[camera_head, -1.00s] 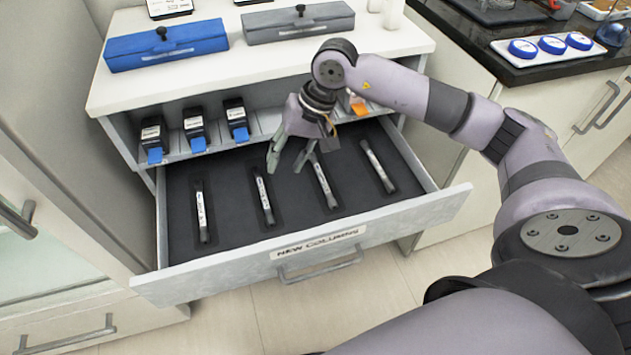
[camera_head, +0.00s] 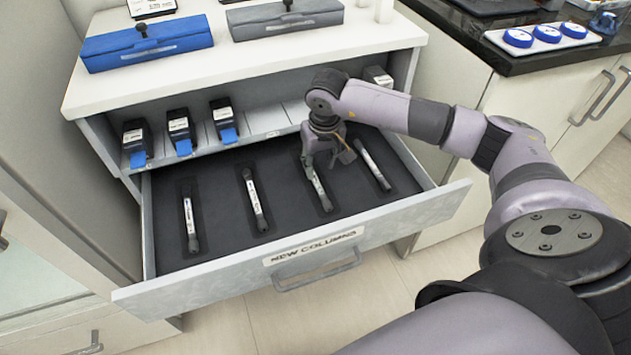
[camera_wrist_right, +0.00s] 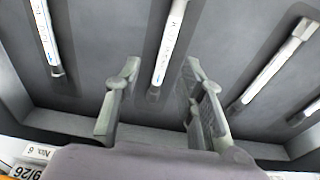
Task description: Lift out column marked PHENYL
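Several slim white columns with dark ends lie in recesses of the dark-lined open drawer (camera_head: 222,245): the far-left column (camera_head: 190,218), the second column (camera_head: 254,200), the third column (camera_head: 320,188) and the far-right column (camera_head: 373,166). Their print is too small to read, so I cannot tell which is marked PHENYL. My right gripper (camera_head: 320,162) is over the upper part of the third column, hiding its far end. In the right wrist view my right gripper (camera_wrist_right: 160,78) is open, with a column (camera_wrist_right: 168,45) between its fingers and no visible grip. My left gripper is not in view.
The drawer front carries a "NEW COLUMNS" label (camera_head: 313,247). Black holders with blue tabs (camera_head: 180,132) stand on the shelf behind. A blue box (camera_head: 147,45) and a grey box (camera_head: 285,18) sit on the white top. The drawer side walls bound the space.

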